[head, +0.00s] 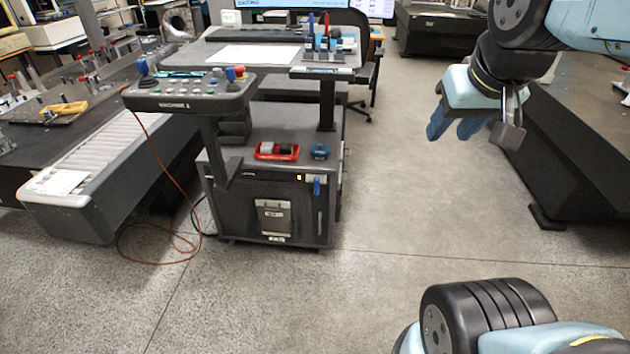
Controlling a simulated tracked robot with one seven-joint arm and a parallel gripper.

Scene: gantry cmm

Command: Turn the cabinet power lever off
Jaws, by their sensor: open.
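The cabinet (236,205) is a dark box under the workstation, in the middle left of the head view. A small blue lever (317,186) sits at the upper right of its front face, near a small white label. The blue handle looks roughly vertical; its exact setting is too small to tell. My gripper (453,130) hangs in the air at the upper right, fingers pointing down. It is open and empty, well to the right of the lever and apart from it.
A control console (188,98) juts out at the left of the cabinet, with an orange cable (160,150) trailing to the floor. A red tray (277,151) lies on the cabinet top. Dark machine beds stand left and right. The floor (390,215) right of the cabinet is clear.

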